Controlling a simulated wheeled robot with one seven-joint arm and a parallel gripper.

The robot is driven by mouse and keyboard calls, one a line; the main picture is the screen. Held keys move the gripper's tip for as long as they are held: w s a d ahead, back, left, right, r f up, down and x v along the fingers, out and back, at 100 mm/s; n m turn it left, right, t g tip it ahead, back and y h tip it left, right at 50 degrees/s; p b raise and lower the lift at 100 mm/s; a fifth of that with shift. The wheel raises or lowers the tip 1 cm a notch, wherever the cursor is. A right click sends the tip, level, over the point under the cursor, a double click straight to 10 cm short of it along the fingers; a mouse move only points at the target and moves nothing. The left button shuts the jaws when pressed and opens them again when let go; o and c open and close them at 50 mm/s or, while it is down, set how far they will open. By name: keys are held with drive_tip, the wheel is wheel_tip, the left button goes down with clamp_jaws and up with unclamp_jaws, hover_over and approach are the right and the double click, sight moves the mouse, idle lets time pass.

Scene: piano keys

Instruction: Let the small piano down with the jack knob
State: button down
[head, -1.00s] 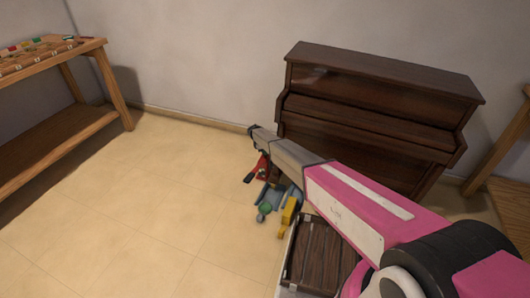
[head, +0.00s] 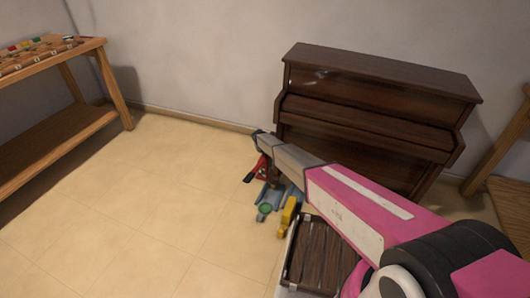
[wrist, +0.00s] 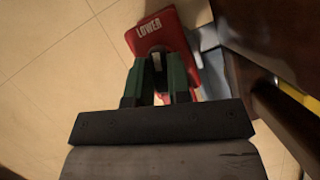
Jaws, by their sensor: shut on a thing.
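The dark brown piano (head: 370,112) stands against the back wall in the head view. At its lower left is a jack with a blue body (head: 270,192) and a red part (head: 254,168). In the wrist view a red plate marked LOWER (wrist: 153,30) lies just beyond my gripper (wrist: 160,62). Its green fingers are shut close together over the jack knob, which they mostly hide.
A round green piece (head: 264,209) and a yellow piece (head: 288,214) are near the jack. A dark wooden crate (head: 308,255) stands at the front. A wooden table (head: 62,160) is at left. The tiled floor (head: 150,210) between is clear.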

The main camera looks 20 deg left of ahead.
drive_tip(key=shift+n+y, duration=0.5)
drive_tip(key=shift+n, duration=0.7)
drive_tip(key=c, duration=1.1)
unclamp_jaws()
drive_tip(key=shift+o, duration=0.2)
drive_tip(key=v, duration=1.1)
drive_tip(key=shift+d, duration=0.15)
